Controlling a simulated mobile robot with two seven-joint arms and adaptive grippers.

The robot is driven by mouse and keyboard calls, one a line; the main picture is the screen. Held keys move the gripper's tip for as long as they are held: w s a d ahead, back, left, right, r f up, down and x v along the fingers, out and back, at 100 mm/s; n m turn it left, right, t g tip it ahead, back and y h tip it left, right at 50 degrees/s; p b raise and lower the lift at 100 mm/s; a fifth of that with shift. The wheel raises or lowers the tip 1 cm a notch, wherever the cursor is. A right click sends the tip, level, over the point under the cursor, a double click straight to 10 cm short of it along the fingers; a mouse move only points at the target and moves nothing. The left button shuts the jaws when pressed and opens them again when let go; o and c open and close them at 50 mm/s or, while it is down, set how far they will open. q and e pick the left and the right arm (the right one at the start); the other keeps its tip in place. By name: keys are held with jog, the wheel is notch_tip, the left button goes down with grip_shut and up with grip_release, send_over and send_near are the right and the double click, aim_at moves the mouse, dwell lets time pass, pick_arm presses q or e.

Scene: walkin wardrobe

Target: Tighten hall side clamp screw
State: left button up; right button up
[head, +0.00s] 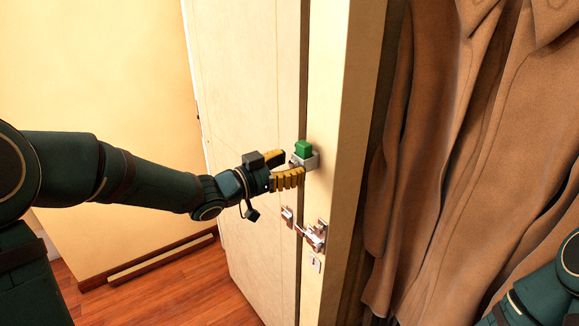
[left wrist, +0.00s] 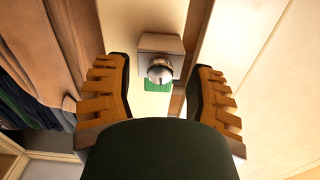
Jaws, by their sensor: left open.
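A clamp with a grey metal body (head: 311,160) and a green block (head: 303,148) sits on the edge of the pale door frame in the head view. In the left wrist view its body (left wrist: 161,43) shows behind a round silver screw head (left wrist: 160,70) with a dark slot, and a strip of green shows below. My left gripper (head: 288,164), with yellow ribbed fingers, is open at the clamp. In the left wrist view the screw head appears between the fingertips, with a gap on each side. My right gripper is out of view.
A metal latch (head: 315,235) is mounted below the clamp, across the gap between the door (head: 245,120) and its frame. Brown coats (head: 470,150) hang close on the right. Wooden floor (head: 190,290) lies open at lower left, before a yellow wall.

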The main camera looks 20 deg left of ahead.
pick_arm(q)
jog(key=shift+w+d, duration=0.15)
grip_shut()
jog(key=shift+m+b, duration=0.7)
jog(key=shift+b, duration=0.1)
jog(key=shift+m, duration=0.3)
jog(key=shift+r, duration=0.1)
